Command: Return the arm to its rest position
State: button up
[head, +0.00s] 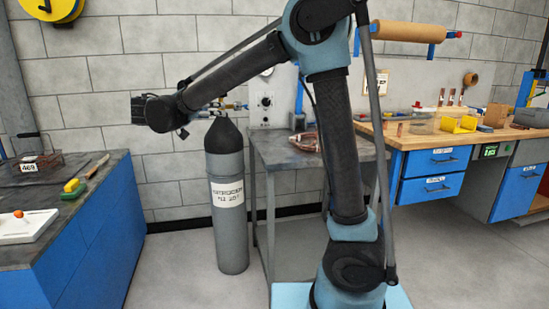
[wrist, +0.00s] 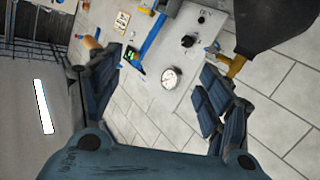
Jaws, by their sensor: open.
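My arm reaches up and to the left in the head view, bent at a high elbow. My gripper (head: 146,108) is at its far left end, beside and above the black top of the grey nitrogen cylinder (head: 228,205). Its fingers are small and dark there. In the wrist view my gripper (wrist: 157,95) shows two dark finger sets spread well apart, with nothing between them but the background wall and a gauge panel. It is open and empty.
A blue cabinet with a dark top (head: 108,165) stands at the left. A grey metal table (head: 278,150) is behind my arm. A wooden workbench (head: 465,136) with blue drawers is at the right. A gauge (wrist: 171,77) is on the wall panel. Floor is clear in front.

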jog(key=w+d+f+n+g, duration=0.1)
jog(key=d+f+g, duration=0.1)
jog(key=d, duration=0.7)
jog(key=w+d+f+n+g, duration=0.1)
jog(key=d+f+g, duration=0.1)
jog(key=d, duration=0.8)
jog(key=s+d+f+n+g+y, duration=0.1)
jog(key=s+d+f+g, duration=0.15)
jog(key=d, duration=0.45)
jog(key=s+d+f+g+y, duration=0.15)
jog(key=s+d+f, duration=0.25)
jog(key=d, duration=0.4)
jog(key=s+d+f+n+g+y, duration=0.1)
jog(key=s+d+f+g+y, duration=0.15)
jog(key=s+d+f, duration=0.65)
jog(key=s+a+f+n+y, duration=0.1)
jog(key=s+f+y, duration=0.3)
jog(key=s+f, duration=0.6)
jog(key=shift+s+f+y, duration=0.3)
jog(key=shift+s+y, duration=0.1)
jog(key=shift+s, duration=0.8)
